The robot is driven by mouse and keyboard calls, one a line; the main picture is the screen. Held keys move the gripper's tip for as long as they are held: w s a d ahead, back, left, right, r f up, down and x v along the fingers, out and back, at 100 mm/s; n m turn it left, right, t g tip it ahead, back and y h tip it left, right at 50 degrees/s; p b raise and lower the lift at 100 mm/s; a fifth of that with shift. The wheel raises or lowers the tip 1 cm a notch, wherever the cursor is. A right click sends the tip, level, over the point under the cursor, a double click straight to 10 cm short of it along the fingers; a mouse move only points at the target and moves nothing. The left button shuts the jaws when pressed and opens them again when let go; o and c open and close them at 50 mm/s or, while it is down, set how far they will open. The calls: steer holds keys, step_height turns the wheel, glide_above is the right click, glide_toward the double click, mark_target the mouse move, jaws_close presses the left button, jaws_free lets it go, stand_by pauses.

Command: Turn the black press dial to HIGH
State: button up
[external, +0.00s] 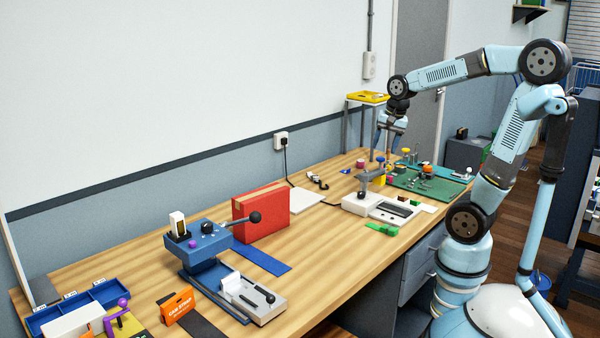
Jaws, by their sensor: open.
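A blue press (207,243) with a long black-knobbed lever stands on the wooden bench at the left front. A small black dial (207,228) sits on its top face; its pointer and markings are too small to read. My gripper (389,151) points down over the far part of the bench, well to the right of the press and apart from it. It is open, and no held thing shows between its fingers, which are small in this view.
A yellow-topped stand (367,98), a green mat (440,187) and a grey device (362,203) are near my arm.

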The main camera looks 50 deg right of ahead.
mark_target(361, 192)
steer(key=w+d+f+m+g, duration=0.3)
steer(key=w+f+m, duration=0.5)
steer(key=w+m, duration=0.3)
steer(key=f, duration=1.3)
steer(key=shift+s+f, duration=0.3)
steer(key=shift+f, duration=0.05)
steer(key=c, duration=1)
steer(key=shift+c, duration=0.2)
